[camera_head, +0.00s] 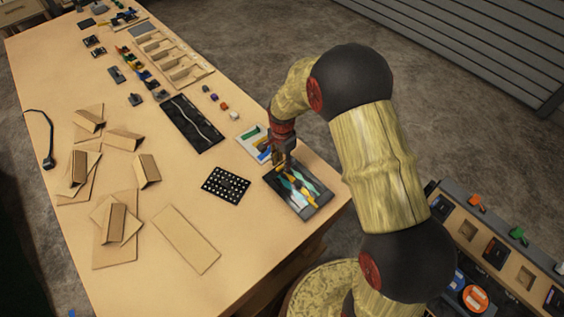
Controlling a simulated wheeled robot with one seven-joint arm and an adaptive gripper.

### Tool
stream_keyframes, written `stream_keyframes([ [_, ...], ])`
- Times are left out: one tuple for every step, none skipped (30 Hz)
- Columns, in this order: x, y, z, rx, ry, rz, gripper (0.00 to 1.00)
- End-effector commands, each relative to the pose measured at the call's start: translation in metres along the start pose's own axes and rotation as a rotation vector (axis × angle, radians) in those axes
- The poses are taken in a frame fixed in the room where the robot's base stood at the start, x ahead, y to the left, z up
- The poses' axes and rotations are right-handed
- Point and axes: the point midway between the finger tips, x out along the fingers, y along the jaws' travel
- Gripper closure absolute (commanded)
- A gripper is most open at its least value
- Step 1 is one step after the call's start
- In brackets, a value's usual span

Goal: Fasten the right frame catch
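A dark flat frame (318,205) with a bright panel of teal, white and yellow shapes lies near the right edge of the table. It is the likeliest bearer of the frame catch, but I cannot pick out a catch at this size. My gripper (283,163) points down at the far left edge of this frame. I cannot tell whether it touches the frame. The fingers are small and dark, so I cannot see whether they are open or shut, or whether anything is between them. My arm comes in from the right and hides some of the floor and table edge.
A white tray (246,147) with coloured parts sits just behind my gripper. A black perforated plate (226,186) and a black mat (191,123) lie to the left. Cardboard pieces (187,238) cover the near left. A low console (505,245) stands at the right, beyond my arm.

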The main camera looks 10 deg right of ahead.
Motion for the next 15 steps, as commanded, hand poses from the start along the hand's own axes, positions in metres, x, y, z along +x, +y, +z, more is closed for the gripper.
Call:
stream_keyframes([
  [-0.0001,0.0,0.0,0.0,0.0,0.0,0.73],
  [-0.0001,0.0001,0.0001,0.0,0.0,0.0,0.75],
  [-0.0001,0.0001,0.0001,0.0,0.0,0.0,0.77],
  [-0.0001,0.0001,0.0001,0.0,0.0,0.0,0.79],
  [-0.0001,0.0001,0.0001,0.0,0.0,0.0,0.8],
  [-0.0001,0.0001,0.0001,0.0,0.0,0.0,0.83],
  [-0.0001,0.0002,0.0001,0.0,0.0,0.0,0.84],
  [-0.0001,0.0002,0.0001,0.0,0.0,0.0,0.86],
  [-0.0001,0.0002,0.0001,0.0,0.0,0.0,0.88],
  [-0.0001,0.0002,0.0001,0.0,0.0,0.001,0.9],
  [-0.0001,0.0002,0.0001,0.0,0.0,0.001,0.92],
  [-0.0001,0.0002,0.0001,0.0,0.0,0.001,0.94],
  [-0.0001,0.0002,0.0001,0.0,0.0,0.001,0.96],
  [-0.0001,0.0002,0.0001,0.0,0.0,0.001,0.98],
  [-0.0001,0.0002,0.0001,0.0,0.0,0.001,1.0],
])
